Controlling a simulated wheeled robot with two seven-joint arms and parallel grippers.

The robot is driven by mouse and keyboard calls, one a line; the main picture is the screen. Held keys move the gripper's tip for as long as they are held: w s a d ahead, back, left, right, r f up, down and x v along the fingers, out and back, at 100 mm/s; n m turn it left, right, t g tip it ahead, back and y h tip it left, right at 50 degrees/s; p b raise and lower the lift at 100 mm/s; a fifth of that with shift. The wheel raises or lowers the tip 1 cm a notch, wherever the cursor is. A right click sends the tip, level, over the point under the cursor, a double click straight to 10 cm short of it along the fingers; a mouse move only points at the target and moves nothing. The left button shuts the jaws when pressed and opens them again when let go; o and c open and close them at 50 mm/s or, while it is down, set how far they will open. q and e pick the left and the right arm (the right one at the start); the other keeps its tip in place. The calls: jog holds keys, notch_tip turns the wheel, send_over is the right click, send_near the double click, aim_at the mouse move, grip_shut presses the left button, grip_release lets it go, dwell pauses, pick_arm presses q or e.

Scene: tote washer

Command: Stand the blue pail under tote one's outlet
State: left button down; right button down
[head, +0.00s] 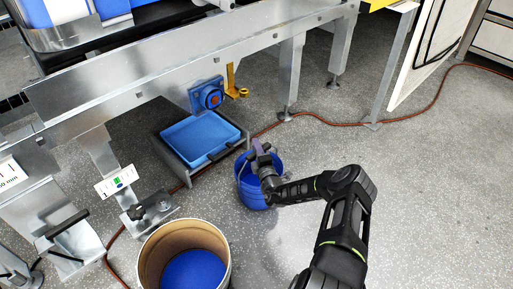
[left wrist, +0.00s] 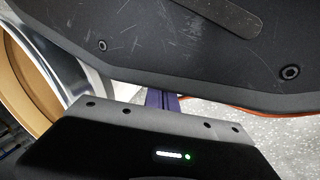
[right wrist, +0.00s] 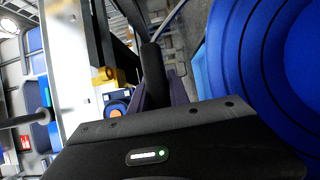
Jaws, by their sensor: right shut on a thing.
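The blue pail (head: 247,190) is in the middle of the head view, to the right of a blue tray. My right gripper (head: 259,156) is over its rim, shut on a black handle grip (right wrist: 152,72). The pail's blue round side (right wrist: 275,60) fills the right of the right wrist view. I cannot tell whether its base touches the floor. A blue outlet fitting with an orange centre (head: 212,98) is on the washer's frame, up and left of the pail. It also shows in the right wrist view (right wrist: 117,109). My left gripper (left wrist: 161,101) has its purple fingers together, empty.
The blue tray (head: 172,133) sits on a low stand below the outlet. A yellow bracket (head: 231,78) hangs beside it. An open drum (head: 222,235) with blue inside stands at front left. A red-orange hose (head: 425,112) crosses the floor.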

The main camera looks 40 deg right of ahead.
jog(key=shift+w+r, duration=0.1)
dwell(0.4)
jog(key=c, duration=1.2)
grip_release()
jog(key=shift+o, duration=0.3)
jog(key=shift+f, duration=0.4)
jog(key=o, duration=1.1)
jog(key=shift+r, duration=0.2)
jog(key=shift+o, duration=0.2)
jog(key=shift+s, duration=0.25)
